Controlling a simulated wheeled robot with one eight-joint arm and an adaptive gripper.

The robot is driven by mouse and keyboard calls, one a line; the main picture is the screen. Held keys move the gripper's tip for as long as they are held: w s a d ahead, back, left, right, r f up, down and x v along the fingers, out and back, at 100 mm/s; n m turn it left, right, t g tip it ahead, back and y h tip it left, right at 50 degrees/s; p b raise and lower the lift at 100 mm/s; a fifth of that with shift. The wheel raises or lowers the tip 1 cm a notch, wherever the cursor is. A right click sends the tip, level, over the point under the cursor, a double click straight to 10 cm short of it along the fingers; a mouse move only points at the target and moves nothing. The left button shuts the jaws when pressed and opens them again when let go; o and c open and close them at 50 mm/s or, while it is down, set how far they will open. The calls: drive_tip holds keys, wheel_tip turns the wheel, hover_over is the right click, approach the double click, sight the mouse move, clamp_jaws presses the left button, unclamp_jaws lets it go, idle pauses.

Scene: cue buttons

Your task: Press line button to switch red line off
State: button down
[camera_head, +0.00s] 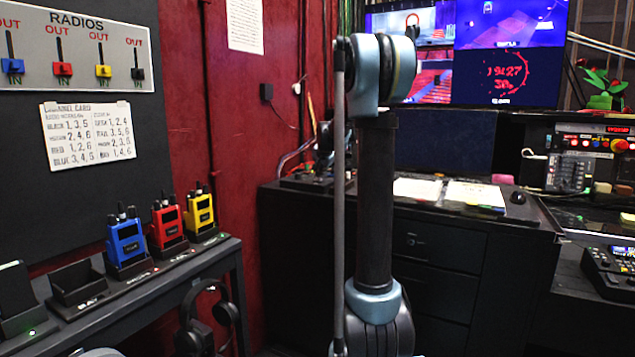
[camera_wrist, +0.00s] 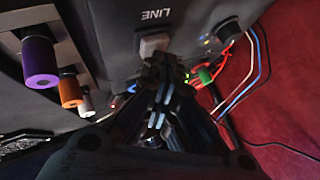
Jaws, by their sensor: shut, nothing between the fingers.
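In the wrist view, the line button (camera_wrist: 153,43) is a pale square-looking block on a dark panel, beside the printed word LINE (camera_wrist: 150,17). My gripper (camera_wrist: 160,68) is shut and empty. Its fingertips overlap the lower edge of the button in the picture; I cannot tell whether they touch it. In the head view my arm stands in the middle of the picture, and I cannot make out the gripper or the line button there. Whether a red line light is on or off cannot be made out.
Purple (camera_wrist: 38,62), orange (camera_wrist: 70,90) and white (camera_wrist: 86,103) knobs stick out left of the button. Loose cables (camera_wrist: 262,60) hang at the right, before a red wall (camera_wrist: 290,50). The desk (camera_head: 440,195) holds papers (camera_head: 475,195) and a mouse (camera_head: 518,197).

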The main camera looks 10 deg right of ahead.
drive_tip(key=shift+r, duration=0.8)
drive_tip(key=shift+r, duration=2.5)
drive_tip(key=s+a+f+n+g, duration=0.15)
drive_tip(key=s+f, duration=0.35)
drive_tip(key=s, duration=1)
drive_tip(key=s+d+f+n+g, duration=0.1)
drive_tip(key=s+f+n+g, duration=0.3)
drive_tip(key=s, duration=1.1)
drive_tip(key=s+f+n, duration=0.2)
drive_tip(key=s+f, duration=0.8)
drive_tip(key=s, duration=0.3)
drive_tip(key=s+f+n+g, duration=0.1)
drive_tip(key=s+f, duration=0.8)
drive_tip(key=s, duration=0.4)
drive_tip(key=shift+s+a+f+n, duration=0.2)
drive_tip(key=shift+a+f+n, duration=0.15)
drive_tip(key=shift+g, duration=0.25)
